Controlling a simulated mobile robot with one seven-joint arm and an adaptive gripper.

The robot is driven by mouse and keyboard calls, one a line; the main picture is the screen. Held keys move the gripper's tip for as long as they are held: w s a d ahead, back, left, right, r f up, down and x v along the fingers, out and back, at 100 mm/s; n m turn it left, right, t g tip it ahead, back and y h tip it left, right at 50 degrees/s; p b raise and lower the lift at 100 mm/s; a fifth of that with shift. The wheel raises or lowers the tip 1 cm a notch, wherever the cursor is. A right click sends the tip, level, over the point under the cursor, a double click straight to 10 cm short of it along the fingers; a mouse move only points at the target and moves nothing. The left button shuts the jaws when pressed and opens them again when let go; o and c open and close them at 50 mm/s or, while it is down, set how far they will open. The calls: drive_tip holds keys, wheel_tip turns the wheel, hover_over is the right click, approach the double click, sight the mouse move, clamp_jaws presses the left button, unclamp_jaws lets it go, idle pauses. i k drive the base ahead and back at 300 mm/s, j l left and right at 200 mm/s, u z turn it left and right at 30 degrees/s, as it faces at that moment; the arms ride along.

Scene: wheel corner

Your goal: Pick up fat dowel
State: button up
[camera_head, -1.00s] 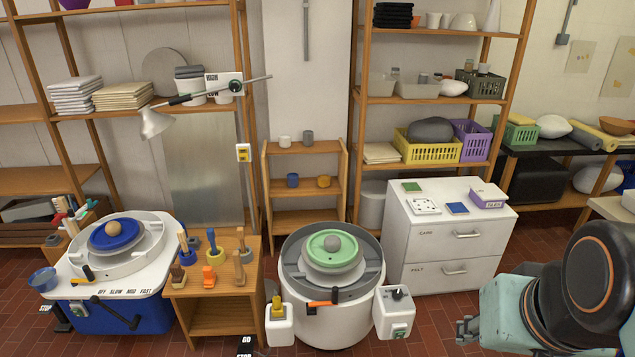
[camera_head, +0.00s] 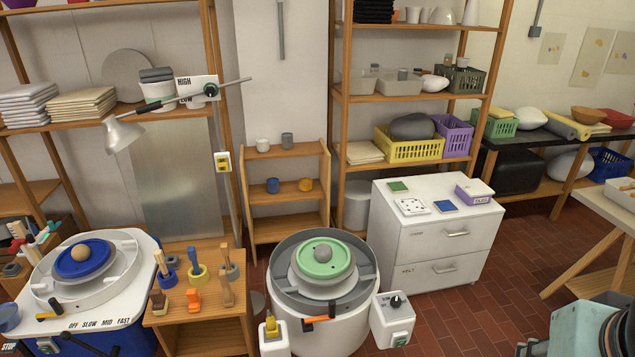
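Several upright tools stand on the small wooden table at the lower left: a wooden-handled tool with a blue part (camera_head: 167,274), a blue handle with a yellow ring (camera_head: 198,275), a wooden tool with a grey part (camera_head: 230,268), a brown one (camera_head: 158,301), an orange one (camera_head: 193,299) and a plain wooden one (camera_head: 227,292). I cannot tell which, if any, is the fat dowel. My gripper (camera_head: 531,348) is at the bottom edge on the right, mostly cut off, far from these tools. Its opening cannot be made out.
A pottery wheel with a green disc (camera_head: 340,262) stands right of the small table (camera_head: 203,326). Another wheel with a blue disc (camera_head: 70,264) stands left. A white drawer cabinet (camera_head: 410,258) and a trestle table (camera_head: 600,212) are behind my arm. Red tile floor (camera_head: 500,277) is clear between.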

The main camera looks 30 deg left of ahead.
sight(160, 259)
drive_tip(key=j, duration=1)
drive_tip(key=i+j, duration=0.15)
drive_tip(key=j, duration=1.8)
drive_tip(key=i+j, duration=0.1)
drive_tip(key=j, duration=0.9)
